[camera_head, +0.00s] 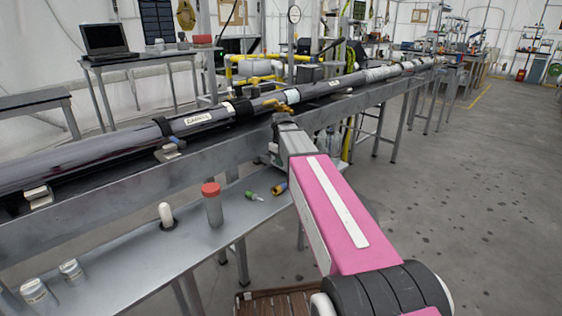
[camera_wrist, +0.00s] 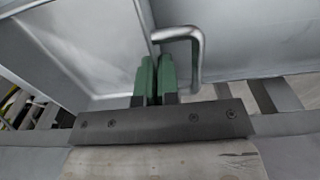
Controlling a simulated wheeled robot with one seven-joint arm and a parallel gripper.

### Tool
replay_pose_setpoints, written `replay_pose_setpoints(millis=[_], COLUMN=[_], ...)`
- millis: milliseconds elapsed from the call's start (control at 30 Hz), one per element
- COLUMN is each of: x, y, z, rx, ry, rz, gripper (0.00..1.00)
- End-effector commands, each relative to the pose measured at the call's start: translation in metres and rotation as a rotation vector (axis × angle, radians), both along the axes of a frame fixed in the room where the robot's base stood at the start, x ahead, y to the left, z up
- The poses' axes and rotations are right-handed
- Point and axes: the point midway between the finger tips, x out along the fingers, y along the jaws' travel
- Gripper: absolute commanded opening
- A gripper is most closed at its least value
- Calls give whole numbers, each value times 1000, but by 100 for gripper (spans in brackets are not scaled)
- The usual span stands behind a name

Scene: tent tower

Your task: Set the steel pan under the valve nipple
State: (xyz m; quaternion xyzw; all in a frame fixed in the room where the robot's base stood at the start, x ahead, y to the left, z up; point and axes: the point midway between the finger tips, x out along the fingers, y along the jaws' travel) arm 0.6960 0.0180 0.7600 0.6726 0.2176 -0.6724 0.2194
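A grey sheet-metal pan with a bent rod handle (camera_wrist: 200,45) fills much of the wrist view; its wall (camera_wrist: 143,20) runs down to my fingers. My gripper (camera_wrist: 157,75) has green fingers nearly together, with the thin pan wall seeming to run in between them, beside the handle. The exact contact is partly hidden by the fingers. The nipple cannot be made out, and my arm hides most of the pan there.
The long steel rack (camera_head: 110,192) carries the pipe. A lower grey bench (camera_head: 140,262) holds a red-capped cylinder (camera_head: 212,205), a white-topped peg (camera_head: 166,215), two metal cans (camera_head: 40,296), and small green and yellow parts (camera_head: 279,188). The floor at the right is open.

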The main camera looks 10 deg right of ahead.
Motion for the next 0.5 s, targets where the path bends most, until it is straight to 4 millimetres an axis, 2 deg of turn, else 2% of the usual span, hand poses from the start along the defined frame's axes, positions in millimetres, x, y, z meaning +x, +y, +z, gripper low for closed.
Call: replay_pose_setpoints(millis=[267,300,333,367,500], x=[0,0,0,0,0], y=[0,0,0,0,0], z=[-4,-4,-4,-4,-4], rx=[-1,0,0,0,0], ry=[-1,0,0,0,0], rz=[0,0,0,0,0], gripper=[0,16,26,28,28])
